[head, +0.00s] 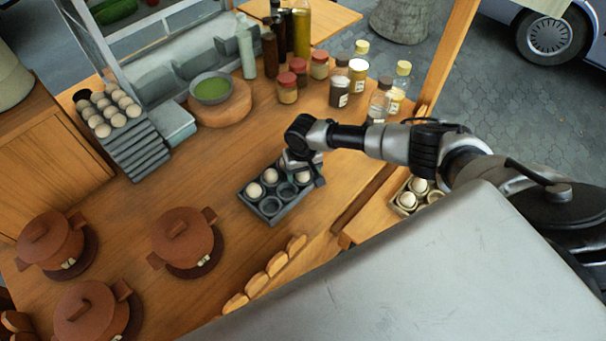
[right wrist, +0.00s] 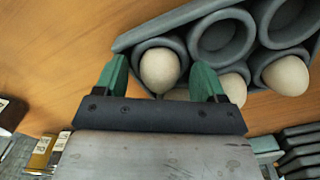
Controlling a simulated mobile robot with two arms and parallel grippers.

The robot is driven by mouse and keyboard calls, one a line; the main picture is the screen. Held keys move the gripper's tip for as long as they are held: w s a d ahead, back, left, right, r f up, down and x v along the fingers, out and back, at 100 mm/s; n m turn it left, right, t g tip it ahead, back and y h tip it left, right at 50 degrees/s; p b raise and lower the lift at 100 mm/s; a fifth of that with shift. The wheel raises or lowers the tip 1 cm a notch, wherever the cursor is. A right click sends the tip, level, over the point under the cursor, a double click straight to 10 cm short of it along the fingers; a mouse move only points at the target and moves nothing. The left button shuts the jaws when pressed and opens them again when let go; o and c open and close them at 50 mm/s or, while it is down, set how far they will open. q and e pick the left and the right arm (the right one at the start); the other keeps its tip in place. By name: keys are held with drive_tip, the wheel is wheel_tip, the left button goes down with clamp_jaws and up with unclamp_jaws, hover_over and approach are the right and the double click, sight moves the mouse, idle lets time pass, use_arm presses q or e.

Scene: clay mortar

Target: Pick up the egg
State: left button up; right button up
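A grey egg tray (head: 268,216) lies on the wooden counter in the head view, with white eggs in some cups and other cups empty. My right gripper (head: 305,172) is over the tray's right end. In the right wrist view, its green fingertips (right wrist: 160,82) are spread on either side of an egg (right wrist: 160,70) in a corner cup, with gaps between egg and fingers. Another egg (right wrist: 286,75) sits in the tray (right wrist: 226,57) farther right, and one is partly hidden behind the right finger. My left gripper is not in view.
A second carton (head: 405,210) with eggs stands right of the counter edge. Stacked trays with eggs (head: 108,112) stand at the back left. Clay pots (head: 184,237) are at left, and jars and bottles (head: 340,92) at the back. Bread pieces (head: 277,264) lie in front.

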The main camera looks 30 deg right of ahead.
drive_tip(key=shift+s+f, duration=0.2)
drive_tip(key=shift+c, duration=1.2)
drive_tip(key=shift+s+f, duration=0.1)
drive_tip(key=shift+c, duration=1.3)
